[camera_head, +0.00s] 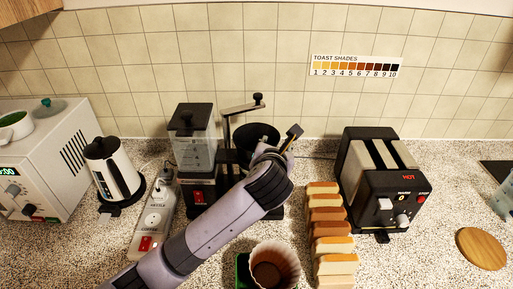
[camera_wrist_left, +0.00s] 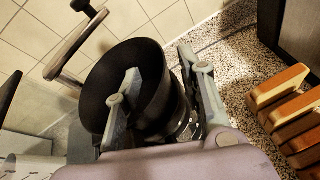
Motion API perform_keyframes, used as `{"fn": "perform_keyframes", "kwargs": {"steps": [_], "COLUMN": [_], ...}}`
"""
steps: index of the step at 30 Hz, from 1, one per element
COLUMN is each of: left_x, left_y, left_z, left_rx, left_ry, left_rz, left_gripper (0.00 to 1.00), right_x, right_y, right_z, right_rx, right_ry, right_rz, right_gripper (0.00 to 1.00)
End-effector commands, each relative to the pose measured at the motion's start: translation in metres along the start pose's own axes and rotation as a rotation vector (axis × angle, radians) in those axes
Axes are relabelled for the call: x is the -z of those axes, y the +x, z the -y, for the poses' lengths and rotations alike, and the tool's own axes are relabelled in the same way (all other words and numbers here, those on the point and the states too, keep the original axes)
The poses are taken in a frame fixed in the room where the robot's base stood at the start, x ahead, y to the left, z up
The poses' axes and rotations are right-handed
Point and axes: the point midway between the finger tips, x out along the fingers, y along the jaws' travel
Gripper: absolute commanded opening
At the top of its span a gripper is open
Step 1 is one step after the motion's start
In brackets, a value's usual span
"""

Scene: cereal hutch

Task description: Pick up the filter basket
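The filter basket looks to be the black round cup (camera_head: 262,132) on the coffee maker beside the backsplash in the head view. In the left wrist view the black cup (camera_wrist_left: 150,72) is large, with its open mouth towards the camera. My left gripper (camera_head: 287,143) is at its right side, and my arm hides its lower part. In the left wrist view my left gripper (camera_wrist_left: 160,65) has its fingers apart, one over or inside the cup's mouth and one outside its right wall. I cannot tell whether either finger touches the wall. My right gripper is not in view.
A fluted paper filter (camera_head: 275,264) stands at the front. A row of bread slices (camera_head: 328,228) and a black toaster (camera_head: 380,185) are to the right. A grinder (camera_head: 194,140), a power strip (camera_head: 152,222) and a kettle (camera_head: 113,170) are to the left. A lever (camera_wrist_left: 75,45) rises beside the cup.

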Motion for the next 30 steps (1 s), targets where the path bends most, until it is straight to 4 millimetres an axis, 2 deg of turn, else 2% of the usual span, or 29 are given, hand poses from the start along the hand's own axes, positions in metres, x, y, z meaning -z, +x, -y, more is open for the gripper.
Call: {"fn": "perform_keyframes", "kwargs": {"steps": [6, 22, 30], "left_x": [-0.0001, 0.0004, 0.0009], "left_y": [0.0004, 0.0003, 0.0004], "left_z": [0.0001, 0.0002, 0.0001], "left_rx": [0.000, 0.000, 0.000], "left_ry": [0.000, 0.000, 0.000], "left_rz": [0.001, -0.001, -0.002], "left_gripper": [0.36, 0.00, 0.00], "right_x": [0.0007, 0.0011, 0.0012], "right_y": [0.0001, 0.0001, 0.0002], "right_z": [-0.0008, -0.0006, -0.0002], "right_rx": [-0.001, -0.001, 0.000], "right_ry": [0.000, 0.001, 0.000], "right_rz": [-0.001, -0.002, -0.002], "right_gripper": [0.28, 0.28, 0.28]}}
